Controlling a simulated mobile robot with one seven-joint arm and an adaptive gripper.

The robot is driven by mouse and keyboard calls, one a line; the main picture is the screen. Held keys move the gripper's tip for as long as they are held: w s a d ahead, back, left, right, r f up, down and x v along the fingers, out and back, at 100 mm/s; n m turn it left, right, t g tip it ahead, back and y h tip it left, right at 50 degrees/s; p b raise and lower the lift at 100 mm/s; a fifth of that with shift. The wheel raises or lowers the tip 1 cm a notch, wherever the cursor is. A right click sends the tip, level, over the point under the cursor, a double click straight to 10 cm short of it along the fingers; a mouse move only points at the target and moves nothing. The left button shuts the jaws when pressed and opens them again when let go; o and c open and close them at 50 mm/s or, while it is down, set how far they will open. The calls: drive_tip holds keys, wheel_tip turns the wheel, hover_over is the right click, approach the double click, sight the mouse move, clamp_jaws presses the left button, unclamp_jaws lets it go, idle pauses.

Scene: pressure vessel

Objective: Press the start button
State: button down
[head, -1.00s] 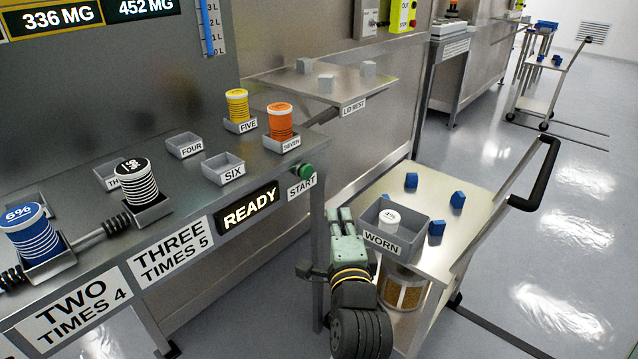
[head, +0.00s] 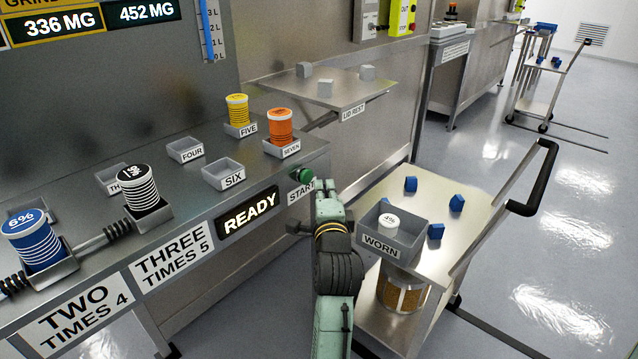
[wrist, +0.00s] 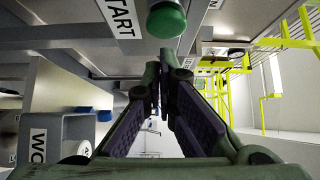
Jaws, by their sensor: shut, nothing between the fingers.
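The green start button (head: 301,175) sits on the front face of the steel bench, just above the START label (head: 300,190). In the wrist view the green button (wrist: 166,20) is at the top centre, with the START label (wrist: 117,17) to its left. My gripper (wrist: 160,68) is shut and empty, its fingertips pointing toward the bench front, below the button in the wrist picture. In the head view my gripper is just right of and below the button and its tips are hard to make out. I cannot tell if they touch anything.
A lit READY sign (head: 248,212) is left of the button. The bench holds trays with orange (head: 279,126), yellow (head: 238,110), black-and-white and blue spools. A cart (head: 470,195) with a WORN bin (head: 381,246) and blue blocks stands close at right.

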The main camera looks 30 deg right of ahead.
drive_tip(key=shift+w+a, duration=0.25)
drive_tip(key=shift+w, duration=0.55)
